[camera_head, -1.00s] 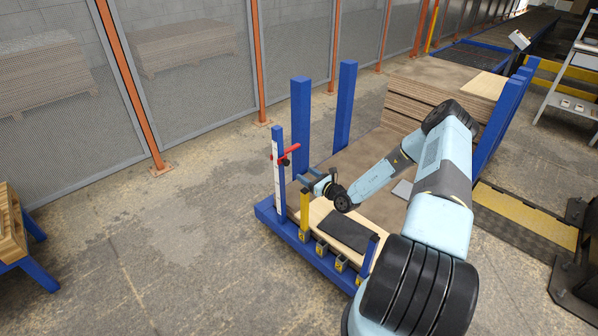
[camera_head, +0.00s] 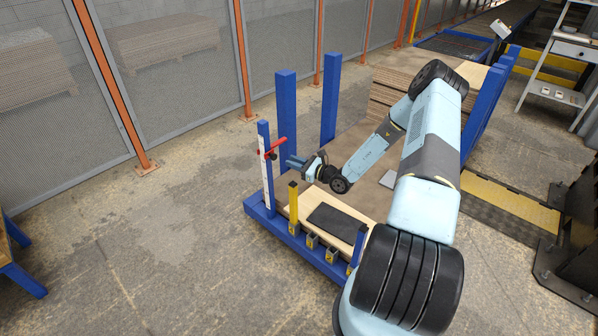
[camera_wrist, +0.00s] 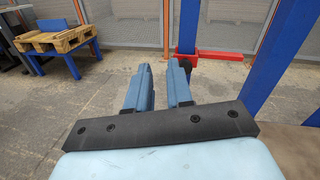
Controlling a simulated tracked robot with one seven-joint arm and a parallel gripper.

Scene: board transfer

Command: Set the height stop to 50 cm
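The height stop (camera_head: 275,149) is a red slider with a sideways handle on a blue post (camera_head: 265,170). The post carries a white scale strip (camera_head: 263,158), too small to read. The stop sits in the upper part of the post. My gripper (camera_head: 289,161) is just right of the post, slightly below the red handle and apparently clear of it. In the wrist view its two blue fingers (camera_wrist: 160,68) are apart with nothing between them. There the red stop (camera_wrist: 216,56) and its dark knob lie ahead, right of the fingertips.
The post stands on a blue frame (camera_head: 318,262) with a yellow post (camera_head: 293,208) and a pale board beneath a dark plate (camera_head: 338,222). Taller blue posts (camera_head: 287,110) stand behind. Mesh fencing (camera_head: 190,70) runs along the back. Open floor lies left.

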